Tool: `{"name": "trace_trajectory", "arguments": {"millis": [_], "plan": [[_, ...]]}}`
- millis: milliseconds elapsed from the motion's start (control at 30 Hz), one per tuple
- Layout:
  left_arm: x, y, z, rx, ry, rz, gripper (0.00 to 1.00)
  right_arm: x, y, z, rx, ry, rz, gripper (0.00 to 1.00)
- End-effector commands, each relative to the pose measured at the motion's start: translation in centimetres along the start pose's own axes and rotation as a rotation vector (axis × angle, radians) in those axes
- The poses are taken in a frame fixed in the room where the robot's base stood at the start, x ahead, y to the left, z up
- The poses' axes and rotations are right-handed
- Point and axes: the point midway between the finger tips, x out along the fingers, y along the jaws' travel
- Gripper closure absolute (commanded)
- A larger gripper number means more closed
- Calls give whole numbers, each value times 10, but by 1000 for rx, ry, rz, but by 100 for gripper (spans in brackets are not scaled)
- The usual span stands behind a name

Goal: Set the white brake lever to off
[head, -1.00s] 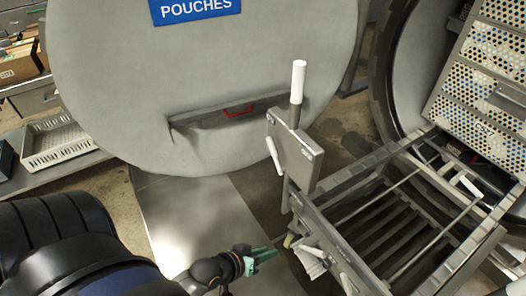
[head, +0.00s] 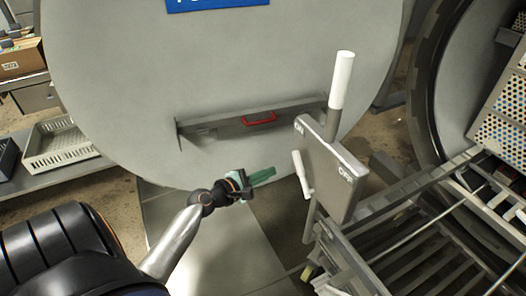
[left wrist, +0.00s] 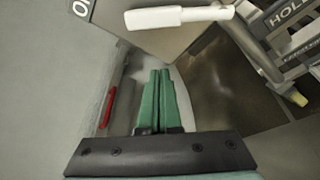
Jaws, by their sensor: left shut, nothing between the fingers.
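A grey box (head: 332,168) with ON at its upper left and OFF at its right stands on a post in the head view. A short white lever (head: 303,174) is on its left side, steeply tilted. A larger white-gripped handle (head: 342,80) rises above the box. No brake label is readable. In the left wrist view a white lever (left wrist: 180,16) lies nearly level at the top, ahead of the fingers. My left gripper (head: 268,175), with green fingers, is shut and empty, left of the short lever and apart from it. The fingers also show in the wrist view (left wrist: 162,85). My right gripper is out of view.
A big round grey door (head: 220,80) with a red handle (head: 260,118) stands behind my gripper. A slatted metal frame (head: 425,250) is at right, before the round chamber opening. A HOLD label (left wrist: 288,12) shows at the wrist view's right. Open floor lies below my gripper.

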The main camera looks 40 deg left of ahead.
Motion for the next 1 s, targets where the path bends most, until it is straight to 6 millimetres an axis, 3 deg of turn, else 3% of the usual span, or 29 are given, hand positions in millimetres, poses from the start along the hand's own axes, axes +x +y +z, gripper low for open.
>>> {"name": "trace_trajectory", "arguments": {"millis": [300,400,600,1000], "plan": [[61,-1,0,3,-1,0,100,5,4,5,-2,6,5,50],[54,2,18,3,0,-2,100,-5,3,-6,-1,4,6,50],[48,0,35,2,1,-2,100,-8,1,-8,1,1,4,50],[46,-1,38,4,2,-2,100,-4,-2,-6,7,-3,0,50]]}}
